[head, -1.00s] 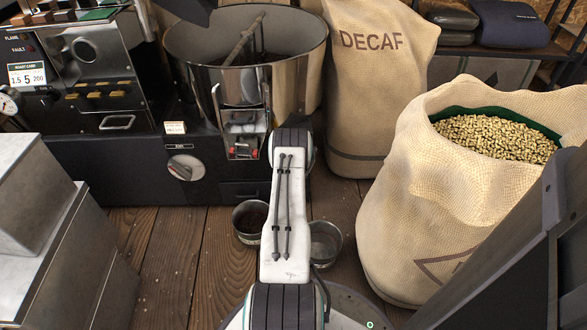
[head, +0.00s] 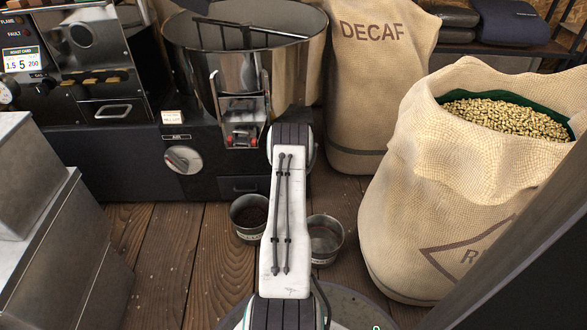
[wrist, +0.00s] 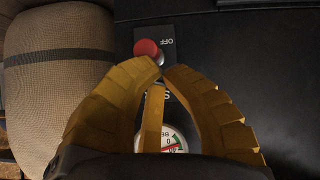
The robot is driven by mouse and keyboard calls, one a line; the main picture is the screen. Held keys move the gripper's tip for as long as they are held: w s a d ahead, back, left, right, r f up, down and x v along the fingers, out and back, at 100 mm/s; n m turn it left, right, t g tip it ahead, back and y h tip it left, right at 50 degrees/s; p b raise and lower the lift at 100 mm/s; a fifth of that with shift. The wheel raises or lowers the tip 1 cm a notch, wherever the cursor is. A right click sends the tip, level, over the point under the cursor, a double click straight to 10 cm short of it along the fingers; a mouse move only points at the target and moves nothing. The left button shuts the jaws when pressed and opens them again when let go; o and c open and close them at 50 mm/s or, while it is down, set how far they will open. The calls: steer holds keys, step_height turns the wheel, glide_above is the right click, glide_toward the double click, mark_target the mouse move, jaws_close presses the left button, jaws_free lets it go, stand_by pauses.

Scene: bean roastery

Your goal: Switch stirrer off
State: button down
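The cooling pan (head: 200,62) stands at the back centre in the head view, with the stirrer bar (head: 250,27) lying across its opening. In the wrist view, a red-knobbed switch (wrist: 148,48) sits on a dark plate (wrist: 168,42) lettered OFF, seen upside down. A second label, mostly hidden, shows an "S". My gripper (wrist: 162,67) has yellow fingers with the tips drawn together just below the red knob. I cannot tell whether they touch the switch. The head view does not show my gripper; my arm covers that area.
A round gauge (wrist: 172,140) shows beneath my fingers. A DECAF sack (head: 368,90) stands right of the pan, and an open sack of beans (head: 440,190) stands at the right. Two small tins (head: 248,228) and (head: 325,243) sit on the floor beside my arm. A grey metal cabinet (head: 60,250) is at left.

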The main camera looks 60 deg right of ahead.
steer(key=shift+s+a+f+b, duration=0.2)
steer(key=shift+a+f+b, duration=0.2)
steer(key=shift+f+b, duration=0.3)
steer(key=shift+r, duration=0.1)
steer(key=shift+r+p, duration=0.45)
steer(key=shift+r, duration=0.15)
steer(key=shift+r, duration=0.1)
steer(key=v, duration=1.1)
steer(key=shift+a+r, duration=0.2)
steer(key=shift+a, duration=0.2)
steer(key=shift+s, duration=0.15)
stand_by(0.3)
